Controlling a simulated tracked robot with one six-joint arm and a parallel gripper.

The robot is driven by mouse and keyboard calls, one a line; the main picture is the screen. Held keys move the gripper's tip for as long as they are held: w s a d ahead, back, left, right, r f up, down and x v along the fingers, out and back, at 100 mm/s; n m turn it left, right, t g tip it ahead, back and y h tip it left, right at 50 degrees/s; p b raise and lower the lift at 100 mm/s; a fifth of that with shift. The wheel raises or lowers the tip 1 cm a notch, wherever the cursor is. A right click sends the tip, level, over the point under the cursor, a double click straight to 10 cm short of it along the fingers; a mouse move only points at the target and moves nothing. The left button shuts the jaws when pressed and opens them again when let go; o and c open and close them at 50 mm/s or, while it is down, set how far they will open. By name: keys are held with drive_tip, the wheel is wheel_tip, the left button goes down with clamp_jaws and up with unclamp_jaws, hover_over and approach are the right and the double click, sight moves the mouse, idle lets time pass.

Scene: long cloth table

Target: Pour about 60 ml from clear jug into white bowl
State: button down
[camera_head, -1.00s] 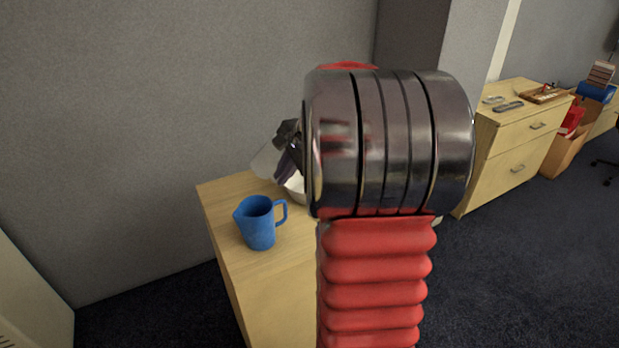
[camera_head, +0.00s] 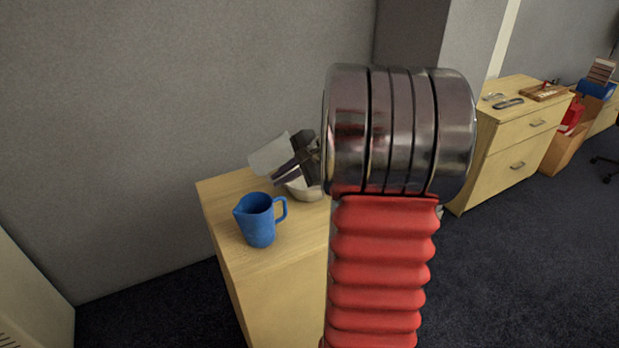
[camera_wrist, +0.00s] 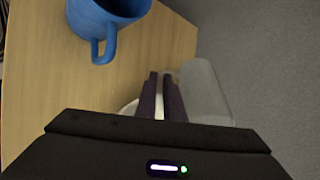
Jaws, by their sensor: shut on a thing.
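My gripper (camera_head: 291,172) is shut on the clear jug (camera_head: 268,158), which is tilted well over on its side above the white bowl (camera_head: 303,190). The jug is pale and see-through, and it also shows in the wrist view (camera_wrist: 206,92), right of my fingers (camera_wrist: 162,84). The bowl stands on the wooden table, partly hidden by my gripper and arm. In the wrist view only part of its white rim (camera_wrist: 130,108) shows, behind the fingers. The liquid and its level cannot be made out.
A blue jug (camera_head: 257,222) stands upright on the wooden top (camera_head: 225,195), left of the bowl and near the front edge; it also shows in the wrist view (camera_wrist: 100,15). A grey wall (camera_head: 190,110) rises close behind. Another cabinet (camera_head: 510,150) stands at the right.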

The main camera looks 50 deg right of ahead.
drive_tip(key=shift+r+t+y, duration=0.15)
drive_tip(key=shift+t+y, duration=0.15)
idle(0.4)
drive_tip(key=shift+s+d+p, duration=0.15)
drive_tip(key=shift+s+p, duration=0.2)
drive_tip(key=shift+p, duration=0.15)
drive_tip(key=shift+s+d, duration=0.1)
drive_tip(key=shift+s, duration=0.1)
drive_tip(key=shift+t+p, duration=0.3)
idle(0.7)
drive_tip(key=shift+w+f+y, duration=0.2)
drive_tip(key=shift+f+y, duration=0.05)
drive_tip(key=shift+y, duration=0.05)
idle(0.7)
